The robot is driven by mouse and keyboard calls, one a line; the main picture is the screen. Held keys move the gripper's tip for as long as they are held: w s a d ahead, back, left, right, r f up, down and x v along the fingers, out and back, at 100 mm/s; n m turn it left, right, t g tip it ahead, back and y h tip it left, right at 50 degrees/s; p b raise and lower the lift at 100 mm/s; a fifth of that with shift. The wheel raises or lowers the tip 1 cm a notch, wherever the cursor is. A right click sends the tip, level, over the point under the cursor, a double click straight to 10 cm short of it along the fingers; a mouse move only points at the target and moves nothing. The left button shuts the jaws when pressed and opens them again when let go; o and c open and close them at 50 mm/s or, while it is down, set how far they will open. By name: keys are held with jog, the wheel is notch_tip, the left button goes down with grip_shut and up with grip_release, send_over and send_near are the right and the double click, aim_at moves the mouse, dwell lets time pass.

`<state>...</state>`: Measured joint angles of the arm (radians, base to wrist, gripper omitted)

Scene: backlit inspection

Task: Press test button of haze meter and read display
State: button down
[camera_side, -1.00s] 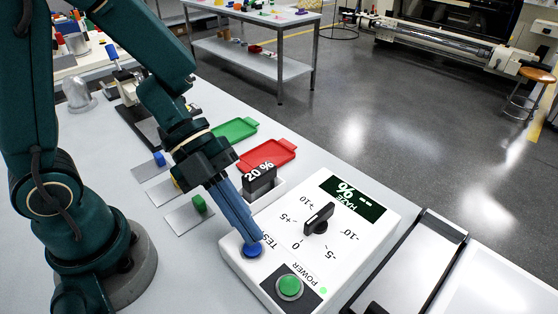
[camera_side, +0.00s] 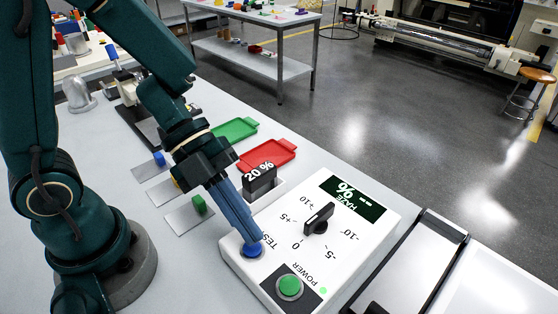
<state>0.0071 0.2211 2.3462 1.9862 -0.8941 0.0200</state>
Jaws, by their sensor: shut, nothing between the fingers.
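The haze meter (camera_side: 272,270) is a white box at the lower middle of the side view. Its blue TEST button (camera_side: 252,251) is at the near left corner of its top. My gripper (camera_side: 250,240) is shut and points down, its blue fingertips at the button and seemingly touching it. I cannot tell how far the button is pressed. The dark green display (camera_side: 352,198) reads "HAZE %" with dashes and no number. A black knob (camera_side: 318,218) points near 0. The green POWER button (camera_side: 289,286) has a small lit green lamp (camera_side: 323,290) near it.
A dark "20 %" piece (camera_side: 260,179) stands in a white holder beside the meter. A red tray (camera_side: 267,154) and a green tray (camera_side: 234,130) lie behind. Small plates with coloured knobs, one green (camera_side: 199,205), lie to the left. A light panel (camera_side: 408,262) is on the right.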

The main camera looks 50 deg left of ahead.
jog(key=shift+f, duration=0.15)
jog(key=shift+f, duration=0.25)
jog(key=shift+f, duration=0.35)
dwell(0.7)
jog(key=shift+r, duration=0.8)
jog(key=shift+r, duration=0.1)
jog(key=shift+r, duration=2.4)
